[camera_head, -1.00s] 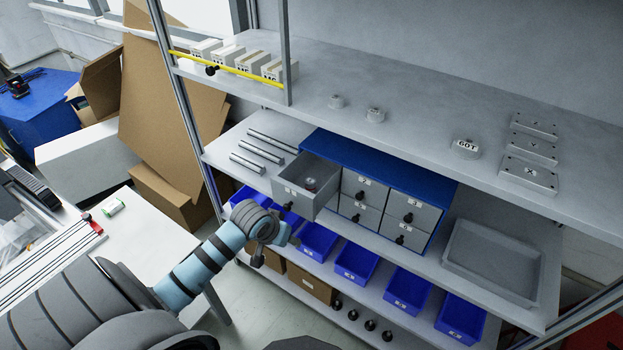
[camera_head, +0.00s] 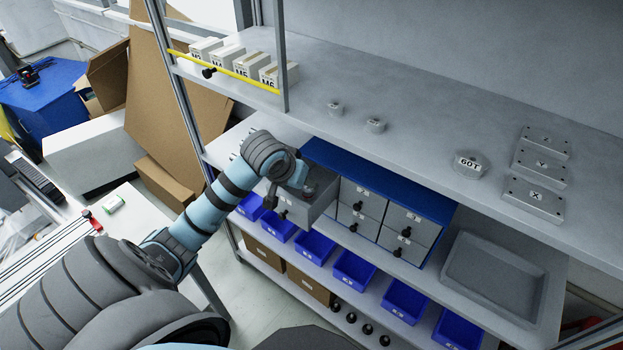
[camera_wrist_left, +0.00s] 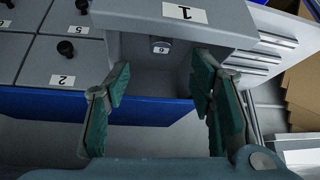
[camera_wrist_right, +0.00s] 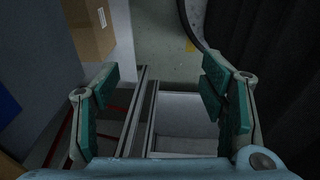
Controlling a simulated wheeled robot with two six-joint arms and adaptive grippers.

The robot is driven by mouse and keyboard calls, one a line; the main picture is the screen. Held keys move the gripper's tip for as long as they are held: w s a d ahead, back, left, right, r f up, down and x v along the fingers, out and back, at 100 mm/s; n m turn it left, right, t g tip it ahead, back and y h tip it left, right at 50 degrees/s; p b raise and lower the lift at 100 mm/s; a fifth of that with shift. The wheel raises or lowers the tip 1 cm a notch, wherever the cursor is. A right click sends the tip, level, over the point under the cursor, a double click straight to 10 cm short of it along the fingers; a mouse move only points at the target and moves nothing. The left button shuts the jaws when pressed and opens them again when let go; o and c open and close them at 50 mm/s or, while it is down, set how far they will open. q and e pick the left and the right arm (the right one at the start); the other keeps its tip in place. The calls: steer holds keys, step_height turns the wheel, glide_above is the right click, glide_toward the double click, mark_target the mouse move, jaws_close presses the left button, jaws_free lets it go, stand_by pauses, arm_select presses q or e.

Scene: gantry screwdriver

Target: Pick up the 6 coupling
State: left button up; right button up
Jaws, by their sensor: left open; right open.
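The 6 coupling, a small grey block-like part with a white "6" label (camera_wrist_left: 161,46), lies inside the pulled-out drawer labelled 1 (camera_wrist_left: 225,20). My left gripper (camera_wrist_left: 160,84) is open and empty above this drawer, with the coupling between and beyond its fingers in the left wrist view. In the head view my left arm reaches the open drawer (camera_head: 284,207) and the wrist largely covers its inside. The coupling is hard to make out there. My right gripper (camera_wrist_right: 160,80) is open and empty in the right wrist view, away from the drawers.
The blue drawer cabinet (camera_head: 425,187) has other shut drawers with black knobs. An upper shelf (camera_head: 420,130) overhangs it, holding small parts and labelled plates. Blue bins (camera_head: 354,270) stand below. A grey tray (camera_head: 500,275) sits to the right.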

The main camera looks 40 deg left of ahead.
mark_target(307, 189)
arm_select(q)
steer(key=x, duration=0.8)
steer(key=shift+a+f, duration=0.1)
